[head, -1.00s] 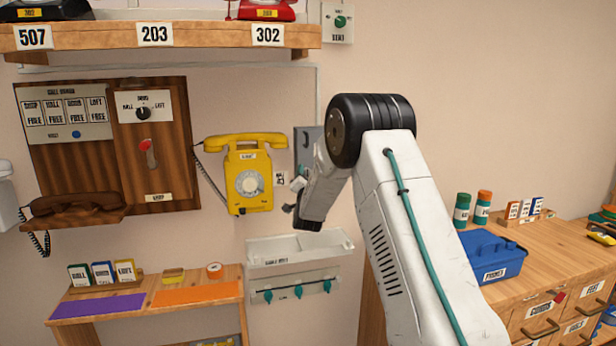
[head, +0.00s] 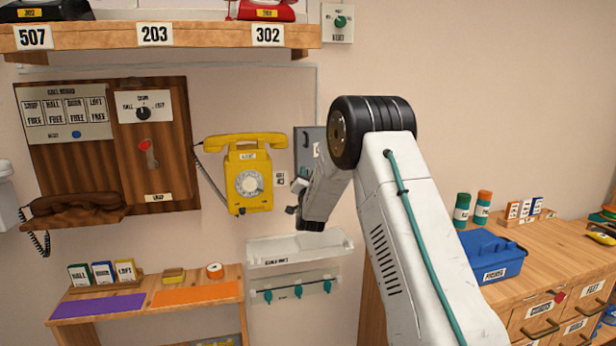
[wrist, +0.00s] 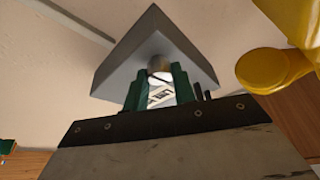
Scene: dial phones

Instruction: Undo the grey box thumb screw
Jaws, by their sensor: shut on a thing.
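The grey box (head: 308,142) is on the wall, just right of the yellow phone, partly covered by my arm in the head view. In the wrist view the grey box (wrist: 135,55) fills the upper middle. Its thumb screw (wrist: 158,62) is a small round metallic knob on the near face. My gripper (wrist: 158,80) has its green fingers shut on the thumb screw, with the tips close to the box. A white piece with dark lettering shows between the fingers.
The yellow wall phone (head: 248,175) hangs close to the left of my gripper; its handset (wrist: 275,68) shows in the wrist view. Open wall lies right of my arm.

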